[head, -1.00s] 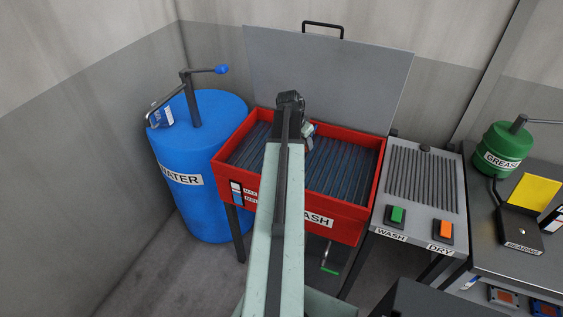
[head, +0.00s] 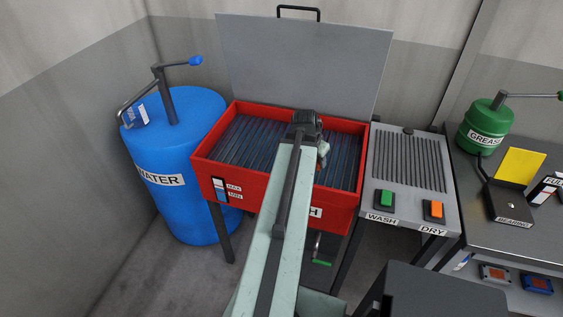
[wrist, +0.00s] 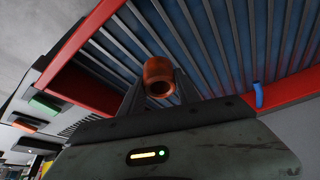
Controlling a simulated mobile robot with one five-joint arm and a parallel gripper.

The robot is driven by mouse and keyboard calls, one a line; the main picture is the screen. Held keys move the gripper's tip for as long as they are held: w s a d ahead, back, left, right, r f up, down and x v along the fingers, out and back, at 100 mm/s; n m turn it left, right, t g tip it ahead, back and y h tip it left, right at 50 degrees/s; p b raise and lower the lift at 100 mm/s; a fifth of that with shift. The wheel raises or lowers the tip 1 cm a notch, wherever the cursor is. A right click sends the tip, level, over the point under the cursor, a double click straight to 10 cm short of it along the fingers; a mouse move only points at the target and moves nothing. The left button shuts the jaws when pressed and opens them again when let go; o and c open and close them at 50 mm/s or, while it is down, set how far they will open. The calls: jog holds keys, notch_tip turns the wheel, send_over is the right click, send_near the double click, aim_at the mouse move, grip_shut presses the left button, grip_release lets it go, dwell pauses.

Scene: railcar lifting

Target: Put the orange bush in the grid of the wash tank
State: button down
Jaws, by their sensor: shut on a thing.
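The orange bush (wrist: 158,72) is a short hollow cylinder, copper-orange, with its dark bore facing the wrist camera. My gripper (wrist: 160,88) is shut on it and holds it between two dark fingers. In the head view my gripper (head: 322,153) is over the right half of the wash tank, mostly hidden behind my arm. The wash tank (head: 262,188) is a red open box on legs. Its grid (head: 245,140) of dark parallel slats also shows in the wrist view (wrist: 225,40). The bush's height above the slats is hard to tell.
The grey tank lid (head: 300,60) stands open behind. A blue WATER barrel (head: 175,190) with a pump handle is at left. A WASH/DRY panel (head: 405,170) with a green button (head: 386,198) and an orange button (head: 433,210) adjoins at right. The grid's left half looks clear.

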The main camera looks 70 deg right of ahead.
jog(key=w+d, duration=0.2)
jog(key=w, duration=0.3)
jog(key=w+d+f+b, duration=0.1)
jog(key=w, duration=0.3)
jog(key=w+d, duration=0.2)
jog(key=w, duration=0.3)
jog(key=shift+w+d+f, duration=0.15)
jog(key=shift+w+d, duration=0.15)
jog(key=f+b, duration=0.2)
jog(key=b, duration=0.1)
jog(key=f+b, duration=0.1)
jog(key=f, duration=0.1)
jog(key=shift+w, duration=0.25)
jog(key=shift+r, duration=0.2)
jog(key=shift+f, duration=0.2)
jog(key=c, duration=0.9)
grip_release()
